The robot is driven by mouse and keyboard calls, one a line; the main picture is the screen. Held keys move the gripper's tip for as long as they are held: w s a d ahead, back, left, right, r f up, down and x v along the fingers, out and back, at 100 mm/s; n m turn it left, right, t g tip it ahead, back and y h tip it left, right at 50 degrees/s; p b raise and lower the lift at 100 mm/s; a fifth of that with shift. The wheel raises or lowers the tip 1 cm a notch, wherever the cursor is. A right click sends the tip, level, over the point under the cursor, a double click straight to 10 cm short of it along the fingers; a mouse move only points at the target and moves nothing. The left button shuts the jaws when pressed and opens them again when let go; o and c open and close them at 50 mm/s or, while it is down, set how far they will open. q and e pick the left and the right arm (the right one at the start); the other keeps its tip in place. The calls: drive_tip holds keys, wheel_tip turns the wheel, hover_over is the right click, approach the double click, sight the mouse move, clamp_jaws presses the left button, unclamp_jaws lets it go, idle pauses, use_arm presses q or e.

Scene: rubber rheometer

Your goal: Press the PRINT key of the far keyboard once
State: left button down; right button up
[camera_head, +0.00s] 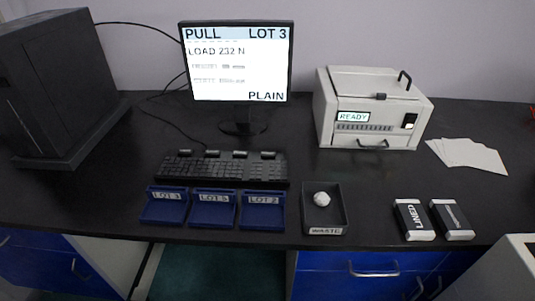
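One black keyboard (222,168) lies on the dark bench in front of the monitor (238,62). Several raised blocks with light tops, which look like large keys, stand along its back edge, one of them at the right end (268,154). Their labels are too small to read, so I cannot tell which is PRINT. The monitor shows PULL, LOT 3, LOAD 232 N and PLAIN. A pale printer-like machine (372,108) at the right shows READY on its small display. Neither of my grippers is in view.
Blue LOT trays (213,221) sit in front of the keyboard. Right of them is a black tray (324,222) holding a whitish lump (322,199). Two small boxes (414,219) and loose white sheets (468,156) lie further right. A dark cabinet (55,85) stands left.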

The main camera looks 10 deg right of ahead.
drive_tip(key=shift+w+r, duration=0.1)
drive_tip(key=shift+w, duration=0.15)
